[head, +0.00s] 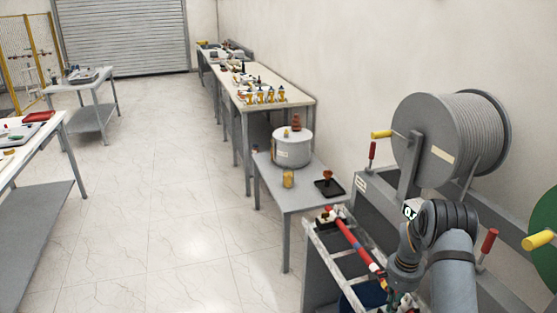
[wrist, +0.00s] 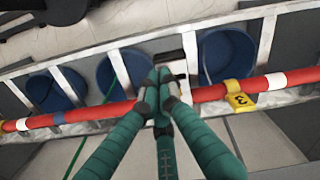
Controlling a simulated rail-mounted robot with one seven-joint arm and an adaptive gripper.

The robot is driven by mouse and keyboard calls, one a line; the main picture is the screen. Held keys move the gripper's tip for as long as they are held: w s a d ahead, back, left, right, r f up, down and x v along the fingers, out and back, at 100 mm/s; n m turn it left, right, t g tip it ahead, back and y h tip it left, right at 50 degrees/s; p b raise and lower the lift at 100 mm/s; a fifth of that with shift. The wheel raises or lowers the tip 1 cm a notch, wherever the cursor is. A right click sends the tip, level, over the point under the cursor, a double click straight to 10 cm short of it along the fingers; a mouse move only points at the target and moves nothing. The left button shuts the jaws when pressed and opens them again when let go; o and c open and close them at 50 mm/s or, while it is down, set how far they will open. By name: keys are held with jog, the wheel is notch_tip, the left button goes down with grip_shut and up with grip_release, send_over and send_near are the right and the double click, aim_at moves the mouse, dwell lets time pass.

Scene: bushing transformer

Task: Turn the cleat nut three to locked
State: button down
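My gripper (wrist: 161,88) has teal fingers that come together over the bar, left of the tag in the wrist view.
Blue buckets (wrist: 222,57) stand below the metal rack (wrist: 90,55). A cable drum (head: 415,140) stands behind the rack. A grey table (head: 300,198) with a pot (head: 292,150) is beyond it.

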jog(key=shift+w+d+r, duration=0.15)
jog(key=shift+w+d, duration=0.05)
jog(key=shift+w, duration=0.2)
jog(key=shift+w+a+b, duration=0.15)
jog(key=shift+w+b, duration=0.05)
jog(key=shift+b, duration=0.95)
jog(key=shift+s+a, duration=0.25)
jog(key=shift+s+a+r+p, duration=0.15)
jog(key=shift+r+p, duration=0.7)
jog(key=shift+r, duration=0.6)
jog(key=shift+s+a+r+p, duration=0.1)
jog(key=shift+r+p, duration=0.7)
jog(key=shift+r, duration=0.6)
jog(key=shift+d, duration=0.1)
